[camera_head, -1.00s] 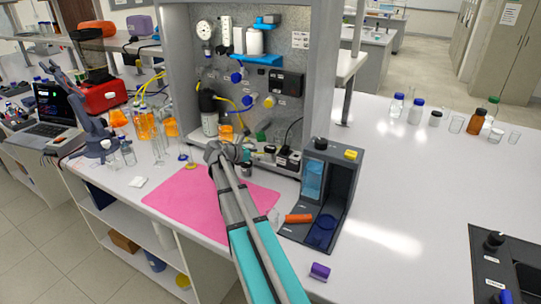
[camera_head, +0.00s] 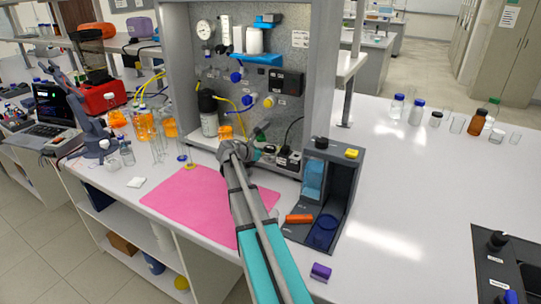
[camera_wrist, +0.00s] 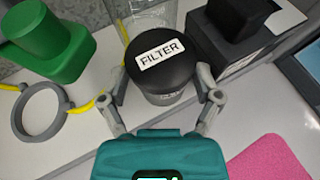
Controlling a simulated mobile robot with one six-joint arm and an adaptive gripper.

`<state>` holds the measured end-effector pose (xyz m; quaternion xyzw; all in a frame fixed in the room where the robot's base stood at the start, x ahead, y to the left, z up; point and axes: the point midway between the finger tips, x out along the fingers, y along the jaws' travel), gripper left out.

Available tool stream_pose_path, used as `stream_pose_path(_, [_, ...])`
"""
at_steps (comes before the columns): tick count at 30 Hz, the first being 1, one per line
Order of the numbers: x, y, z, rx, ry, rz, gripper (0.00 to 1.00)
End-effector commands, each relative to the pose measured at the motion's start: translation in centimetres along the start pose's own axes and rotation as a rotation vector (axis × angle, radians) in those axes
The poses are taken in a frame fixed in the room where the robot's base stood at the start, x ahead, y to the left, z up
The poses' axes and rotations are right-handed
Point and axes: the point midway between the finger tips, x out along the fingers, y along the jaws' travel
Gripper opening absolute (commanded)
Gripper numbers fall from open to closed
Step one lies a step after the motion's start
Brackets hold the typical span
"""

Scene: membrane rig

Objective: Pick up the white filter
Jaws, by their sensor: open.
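In the wrist view a dark round-topped cylinder (camera_wrist: 158,78) stands with a white label reading FILTER on its top. No plainly white filter body shows; the lower side of the cylinder is mostly hidden under its wide top. My gripper (camera_wrist: 161,84) is open, with one finger on each side of the cylinder. Whether the fingers touch it, I cannot tell. In the head view my gripper (camera_head: 232,152) is at the foot of the grey rig, behind the pink mat, and the cylinder is not clearly visible there.
A green block-like part (camera_wrist: 45,38), a grey ring (camera_wrist: 40,110) and a black box (camera_wrist: 235,30) sit close around the cylinder. The pink mat (camera_head: 185,195) lies in front of the rig. A dark stand (camera_head: 340,190) is to the right. The right bench top is largely clear.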

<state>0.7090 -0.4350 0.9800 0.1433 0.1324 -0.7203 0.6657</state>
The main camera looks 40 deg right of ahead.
Motion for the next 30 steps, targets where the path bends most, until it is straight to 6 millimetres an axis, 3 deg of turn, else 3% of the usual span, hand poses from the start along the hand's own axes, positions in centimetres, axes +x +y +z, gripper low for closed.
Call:
stream_pose_path(9, [-0.05,0.01,-0.01,0.000,0.000,0.000,0.82])
stream_pose_path(20, [-0.07,0.02,-0.02,0.000,0.000,0.001,0.17])
stream_pose_path(30, [-0.13,0.03,0.09,0.000,0.000,0.001,0.16])
